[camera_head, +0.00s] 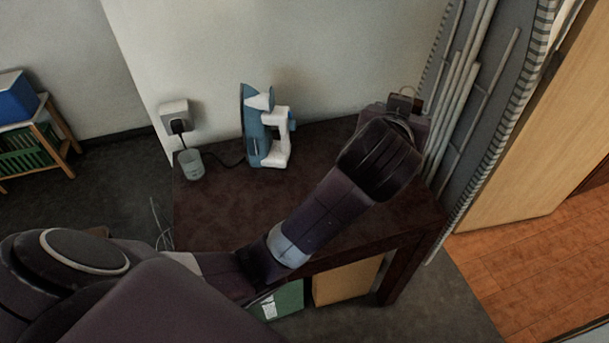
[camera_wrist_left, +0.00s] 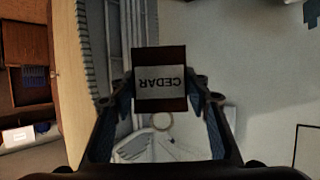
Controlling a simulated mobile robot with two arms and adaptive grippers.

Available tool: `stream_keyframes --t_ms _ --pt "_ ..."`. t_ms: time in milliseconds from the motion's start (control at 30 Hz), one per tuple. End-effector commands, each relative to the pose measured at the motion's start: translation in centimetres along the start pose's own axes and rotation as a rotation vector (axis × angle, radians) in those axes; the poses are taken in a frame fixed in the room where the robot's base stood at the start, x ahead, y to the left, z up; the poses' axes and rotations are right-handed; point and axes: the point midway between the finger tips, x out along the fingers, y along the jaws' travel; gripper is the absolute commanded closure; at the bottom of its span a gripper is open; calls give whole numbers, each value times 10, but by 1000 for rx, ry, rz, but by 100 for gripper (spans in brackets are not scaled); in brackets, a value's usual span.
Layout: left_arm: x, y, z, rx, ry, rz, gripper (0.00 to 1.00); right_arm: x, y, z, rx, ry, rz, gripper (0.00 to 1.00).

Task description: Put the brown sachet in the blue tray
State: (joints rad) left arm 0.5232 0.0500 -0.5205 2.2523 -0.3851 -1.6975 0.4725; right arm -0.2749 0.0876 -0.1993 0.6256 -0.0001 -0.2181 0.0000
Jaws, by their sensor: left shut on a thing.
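A brown sachet (camera_wrist_left: 158,60) with a pale label reading CEDAR is in the left wrist view, between my left fingertips. My left gripper (camera_wrist_left: 160,98) is shut on it and holds it up in front of the camera. In the head view my left arm reaches across the dark table to its far right corner, and my own wrist hides most of the gripper there. No blue tray is clearly seen; a blue box (camera_head: 14,97) sits on a small wooden stand at the far left. My right gripper is in neither view.
A blue and white iron (camera_head: 262,128) stands upright on the dark table (camera_head: 215,215), with a glass (camera_head: 190,164) to its left by a wall socket (camera_head: 175,116). A cardboard box (camera_head: 345,282) is below.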

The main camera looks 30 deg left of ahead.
Motion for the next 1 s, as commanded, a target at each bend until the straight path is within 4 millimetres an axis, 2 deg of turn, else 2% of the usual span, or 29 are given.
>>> stream_keyframes --t_ms 33,200,300,400,500,633,767,1000 --pt "22 -22 1 -17 -13 -44 79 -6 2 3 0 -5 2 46" --pt "84 -103 21 -67 -15 -170 79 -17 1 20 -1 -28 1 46" --pt "108 -149 42 -92 -13 -230 79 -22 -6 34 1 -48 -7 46" --pt "122 -185 62 -111 -8 -274 79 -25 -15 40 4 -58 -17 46" --pt "129 -209 77 -122 -4 -301 79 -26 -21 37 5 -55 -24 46" --pt "134 -225 90 -129 -2 -318 79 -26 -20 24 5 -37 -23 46" --pt "143 -227 112 -129 -5 -320 79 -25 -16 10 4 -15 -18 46" --pt "167 -227 172 -128 -4 -319 79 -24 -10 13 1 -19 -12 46"
